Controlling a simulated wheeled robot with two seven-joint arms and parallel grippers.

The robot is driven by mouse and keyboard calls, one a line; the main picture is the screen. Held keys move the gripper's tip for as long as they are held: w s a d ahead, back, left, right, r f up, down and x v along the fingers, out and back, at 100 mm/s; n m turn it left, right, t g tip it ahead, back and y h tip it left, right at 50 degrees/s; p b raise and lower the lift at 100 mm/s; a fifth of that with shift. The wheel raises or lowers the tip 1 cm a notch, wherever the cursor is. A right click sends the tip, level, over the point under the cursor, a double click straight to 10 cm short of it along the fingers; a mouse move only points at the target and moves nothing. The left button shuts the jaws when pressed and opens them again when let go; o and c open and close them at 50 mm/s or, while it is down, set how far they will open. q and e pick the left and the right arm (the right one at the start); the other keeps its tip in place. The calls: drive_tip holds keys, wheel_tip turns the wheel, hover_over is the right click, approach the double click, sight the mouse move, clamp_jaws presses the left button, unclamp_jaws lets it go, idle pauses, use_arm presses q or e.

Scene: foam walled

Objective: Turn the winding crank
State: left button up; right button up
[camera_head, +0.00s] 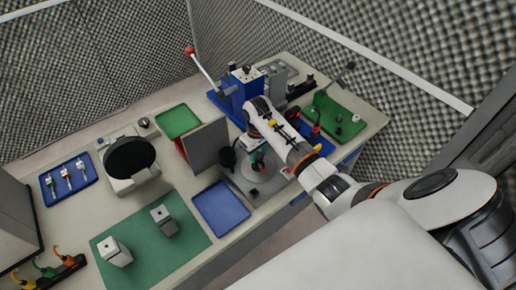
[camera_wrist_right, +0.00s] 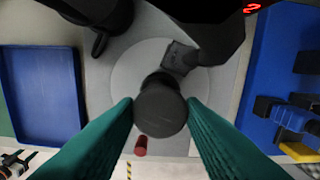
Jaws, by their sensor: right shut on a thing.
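My right gripper (camera_head: 258,160) reaches down over a grey plate with a round light disc (camera_head: 268,183) near the table's front edge. In the right wrist view its two green fingers (camera_wrist_right: 160,112) are shut on the dark round crank knob (camera_wrist_right: 160,106), one on each side. The knob stands over the disc (camera_wrist_right: 126,70), and a dark block (camera_wrist_right: 180,58) sits on the disc behind it. The knob is mostly hidden by my gripper in the head view. My left gripper is not in view.
A blue tray (camera_head: 220,208) lies left of the plate, and a grey upright panel (camera_head: 206,145) stands behind it. A small red peg (camera_wrist_right: 141,145) is close to the knob. A blue press with a red-knobbed lever (camera_head: 203,68) stands behind. The green mat (camera_head: 190,235) has free room.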

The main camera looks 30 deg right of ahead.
sight(258, 155)
drive_tip(key=shift+w+r, duration=0.15)
drive_tip(key=o, duration=0.8)
drive_tip(key=shift+c, duration=0.2)
drive_tip(key=shift+o, duration=1.2)
drive_tip(key=shift+r, duration=0.45)
wheel_tip(258, 155, up, 5)
drive_tip(key=shift+r+b, duration=0.1)
drive_tip(key=shift+b, duration=1.1)
wheel_tip(258, 155, up, 6)
drive_tip(key=p, duration=0.2)
drive_tip(key=shift+p, duration=0.35)
